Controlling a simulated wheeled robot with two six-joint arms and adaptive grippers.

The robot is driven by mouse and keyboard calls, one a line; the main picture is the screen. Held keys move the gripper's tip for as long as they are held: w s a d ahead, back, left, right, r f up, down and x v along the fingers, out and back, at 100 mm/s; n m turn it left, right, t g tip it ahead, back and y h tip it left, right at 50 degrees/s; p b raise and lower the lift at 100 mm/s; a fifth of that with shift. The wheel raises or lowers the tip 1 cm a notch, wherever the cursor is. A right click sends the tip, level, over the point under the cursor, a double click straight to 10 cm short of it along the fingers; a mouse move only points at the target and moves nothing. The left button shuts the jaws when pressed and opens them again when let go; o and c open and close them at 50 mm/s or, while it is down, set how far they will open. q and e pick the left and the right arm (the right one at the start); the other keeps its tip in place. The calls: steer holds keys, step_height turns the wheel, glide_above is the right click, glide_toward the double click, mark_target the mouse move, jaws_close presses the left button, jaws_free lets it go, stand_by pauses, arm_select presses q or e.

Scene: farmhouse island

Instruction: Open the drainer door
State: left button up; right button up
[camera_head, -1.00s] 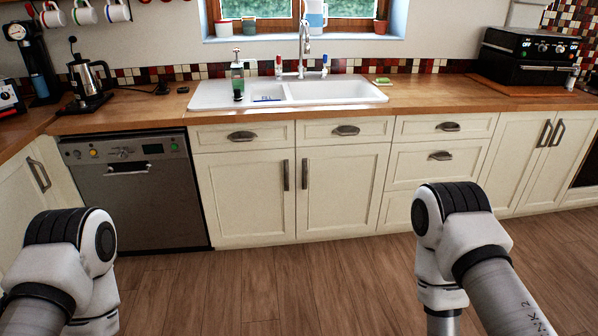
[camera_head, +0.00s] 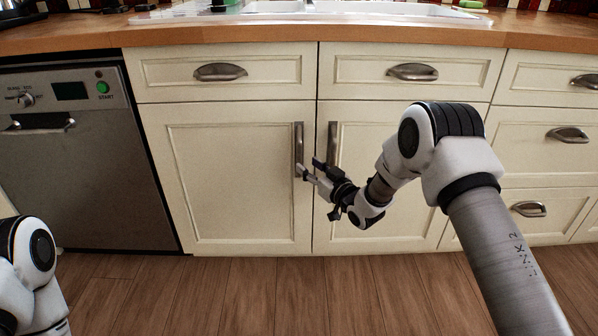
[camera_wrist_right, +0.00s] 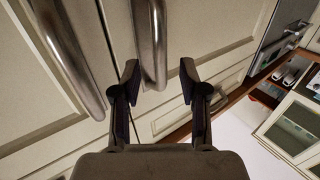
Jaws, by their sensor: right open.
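Two cream cabinet doors sit side by side under the sink, the left door (camera_head: 235,180) and the right door (camera_head: 385,225), both closed. The left door's vertical metal handle (camera_head: 299,145) is near the middle seam, and the right door's handle (camera_head: 332,142) is just across it. My right gripper (camera_head: 309,170) is at the lower part of the left door's handle. In the right wrist view the gripper (camera_wrist_right: 159,80) is open, with the left door's handle (camera_wrist_right: 152,40) reaching between its fingertips; contact cannot be told. The right door's handle (camera_wrist_right: 65,55) passes outside the fingers. My left gripper is out of view.
A steel dishwasher (camera_head: 85,170) stands left of the doors. Drawers (camera_head: 220,72) with cup handles run above them, under the wooden counter (camera_head: 250,33). More drawers (camera_head: 550,140) are at the right. The wooden floor (camera_head: 240,300) in front is clear.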

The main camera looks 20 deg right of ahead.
mark_target(301, 161)
steer(key=b+x, duration=0.1)
steer(key=x, duration=0.3)
steer(key=shift+w+a+f+b, duration=0.15)
steer(key=shift+w+f+b, duration=0.05)
steer(key=shift+w+b, duration=0.15)
steer(key=shift+w+a+r, duration=0.1)
steer(key=shift+w+r, duration=0.05)
steer(key=shift+w, duration=0.2)
steer(key=shift+c, duration=0.3)
jaws_close()
steer(key=shift+s, duration=0.15)
